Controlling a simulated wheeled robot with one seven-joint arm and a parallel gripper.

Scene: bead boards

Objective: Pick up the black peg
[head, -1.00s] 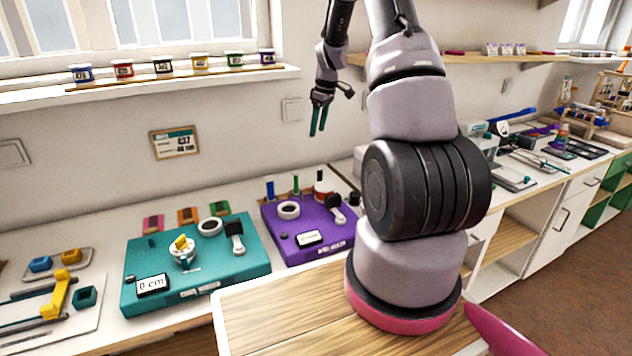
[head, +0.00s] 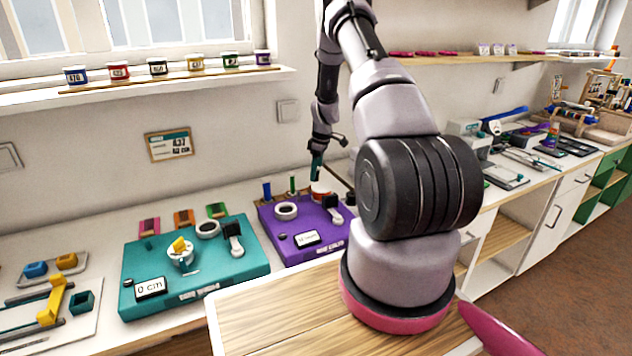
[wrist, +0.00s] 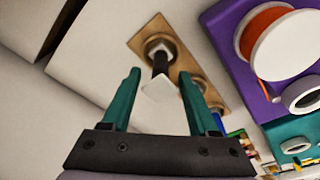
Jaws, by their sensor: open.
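The black peg (wrist: 160,64) stands in a round holder on a wooden strip (wrist: 148,33) in the wrist view. Its near end looks pale. My gripper (wrist: 159,74) is open, with one teal finger on each side of the peg as seen from the wrist. Whether the fingers reach down to its height I cannot tell, and nothing is held. In the head view my gripper (head: 317,166) points down behind the purple box, and I cannot make out the black peg there.
A blue peg (head: 267,190) and a green peg (head: 292,184) stand left of my gripper. The purple box (head: 328,252) with a white-lidded reel (wrist: 290,45) is close by. A teal box (head: 225,285) lies further left.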

